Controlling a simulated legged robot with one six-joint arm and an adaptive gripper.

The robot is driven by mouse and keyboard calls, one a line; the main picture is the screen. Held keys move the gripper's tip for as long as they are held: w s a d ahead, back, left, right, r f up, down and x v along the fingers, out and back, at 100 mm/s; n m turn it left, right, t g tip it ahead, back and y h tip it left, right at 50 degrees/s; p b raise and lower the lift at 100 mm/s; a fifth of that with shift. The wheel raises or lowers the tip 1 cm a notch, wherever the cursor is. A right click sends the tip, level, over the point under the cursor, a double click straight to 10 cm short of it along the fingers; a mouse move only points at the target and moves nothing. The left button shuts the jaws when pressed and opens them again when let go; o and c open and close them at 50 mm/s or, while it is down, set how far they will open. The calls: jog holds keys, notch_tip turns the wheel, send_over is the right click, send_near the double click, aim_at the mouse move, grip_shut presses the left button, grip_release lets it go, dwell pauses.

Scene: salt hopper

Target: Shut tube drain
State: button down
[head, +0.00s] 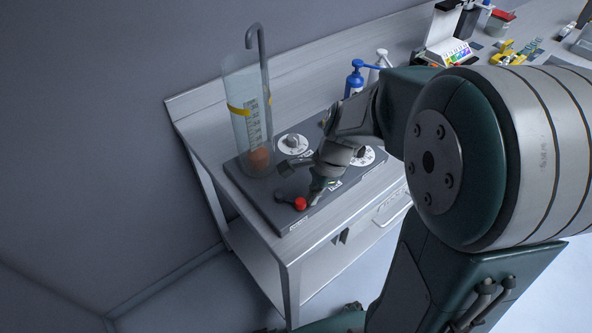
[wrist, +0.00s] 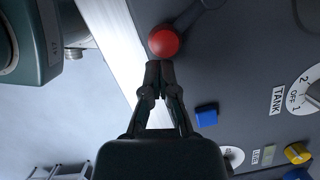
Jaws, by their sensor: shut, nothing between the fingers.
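A red ball knob (head: 299,204) on a dark lever sits at the front left of the dark panel (head: 262,200). In the wrist view the knob (wrist: 164,42) is just beyond my fingertips, with its lever running up and right. My gripper (wrist: 160,68) is shut and empty, its tips close to the knob; I cannot tell if they touch. In the head view my gripper (head: 314,198) is right beside the knob. A clear tube (head: 240,115) with a scale and yellow clip stands upright at the panel's back left, with a reddish thing at its bottom.
A white dial (head: 293,144) and the tank dial (wrist: 309,92) are on the panel. A blue block (wrist: 207,115) lies right of my gripper. A blue pump bottle (head: 354,79) stands behind. A grey hooked pipe (head: 262,60) rises from the tube. The table's front edge is close.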

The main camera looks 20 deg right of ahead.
jog(key=shift+s+a+m, duration=0.35)
jog(key=shift+s+m, duration=0.05)
jog(key=shift+m, duration=0.3)
jog(key=shift+s+a, duration=0.1)
jog(key=shift+a, duration=0.05)
jog(key=shift+w, duration=0.25)
